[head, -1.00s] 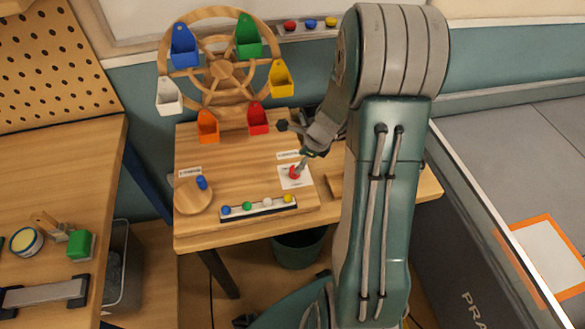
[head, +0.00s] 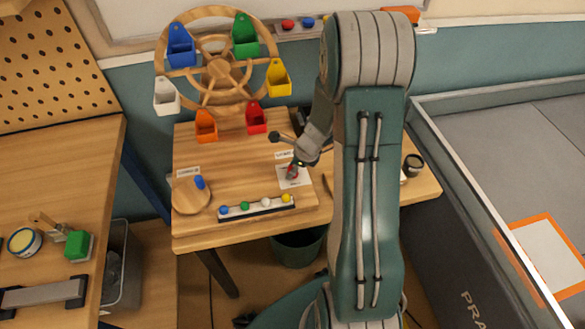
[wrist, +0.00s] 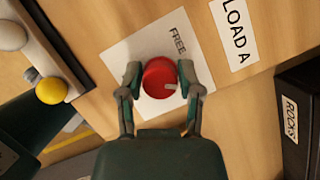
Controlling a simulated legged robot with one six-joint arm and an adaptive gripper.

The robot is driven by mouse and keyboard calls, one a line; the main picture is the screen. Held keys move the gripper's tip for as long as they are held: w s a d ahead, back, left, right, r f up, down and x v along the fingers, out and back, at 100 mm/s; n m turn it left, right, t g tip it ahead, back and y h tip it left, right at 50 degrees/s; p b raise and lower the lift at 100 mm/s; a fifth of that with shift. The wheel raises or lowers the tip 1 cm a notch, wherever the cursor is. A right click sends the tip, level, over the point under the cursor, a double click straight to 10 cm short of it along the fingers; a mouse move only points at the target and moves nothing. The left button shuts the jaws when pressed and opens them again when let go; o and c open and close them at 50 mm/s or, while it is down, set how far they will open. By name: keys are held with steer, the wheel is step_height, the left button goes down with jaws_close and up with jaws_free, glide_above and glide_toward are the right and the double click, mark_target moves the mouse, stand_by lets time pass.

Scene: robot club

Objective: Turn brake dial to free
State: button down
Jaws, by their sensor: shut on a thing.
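The brake dial (wrist: 159,78) is a round red knob on a white card (wrist: 120,52) marked FREE. Its white pointer mark lies at the lower right of the knob in the wrist view, while the word FREE is printed above and to the right. My gripper (wrist: 160,74) has one finger on each side of the knob, shut on it. In the head view my gripper (head: 296,167) is down at the card, and only a little red of the dial (head: 292,174) shows.
A wooden wheel (head: 219,68) with coloured buckets stands behind the board. A round wooden crank (head: 190,195) with a blue knob is at the left. A strip with coloured balls (head: 256,207) lies in front. A dark box labelled ROCKS (wrist: 296,115) is near the gripper.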

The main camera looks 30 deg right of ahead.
steer(key=shift+f+n, duration=0.1)
steer(key=shift+n, duration=0.2)
steer(key=n+g, duration=0.1)
steer(key=n, duration=0.1)
steer(key=shift+n+y, duration=0.3)
steer(key=shift+n, duration=0.1)
steer(key=n+g, duration=0.1)
steer(key=n, duration=0.2)
steer(key=shift+n+g, duration=0.3)
steer(key=shift+n, duration=0.1)
steer(key=n+g, duration=0.1)
steer(key=n, duration=0.2)
steer(key=shift+d+n+g, duration=0.1)
steer(key=shift+n+g, duration=0.7)
steer(key=shift+n, duration=1.1)
steer(key=shift+c, duration=1.3)
jaws_free()
